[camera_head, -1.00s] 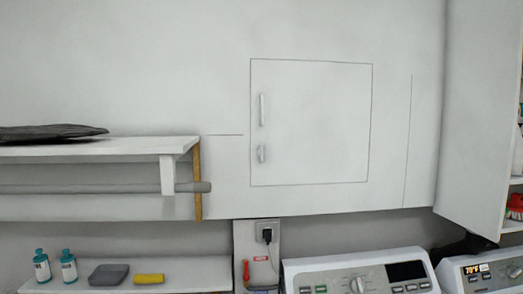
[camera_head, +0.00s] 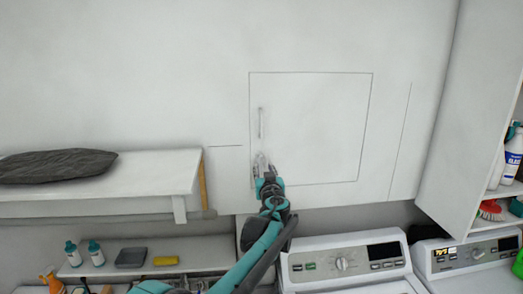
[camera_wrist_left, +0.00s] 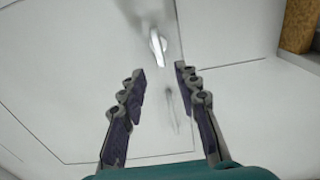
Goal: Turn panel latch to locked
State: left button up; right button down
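The panel (camera_head: 325,130) is a square white door outlined on the white wall; it also fills much of the left wrist view (camera_wrist_left: 75,60). A slim upright handle (camera_head: 260,122) sits near its left edge. The small pale latch below it is largely covered by my gripper in the head view. In the left wrist view the latch (camera_wrist_left: 158,42) shows just beyond the fingertips, a little tilted. My left gripper (camera_head: 263,165) is at the latch's place; in the left wrist view its fingers (camera_wrist_left: 161,71) are apart with nothing between the tips. Contact cannot be told. My right gripper is out of view.
A white shelf (camera_head: 130,180) with a dark cushion (camera_head: 60,165) stands at left. Below are bottles and small items on a lower shelf (camera_head: 200,256). Washing machines (camera_head: 345,258) stand below right. An open cabinet side (camera_head: 465,120) juts out at right.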

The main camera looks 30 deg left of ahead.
aim_at(261, 160)
pick_arm(q)
jog(key=p+x, duration=0.1)
jog(key=x, duration=0.6)
jog(key=shift+w+a, duration=0.2)
grip_shut()
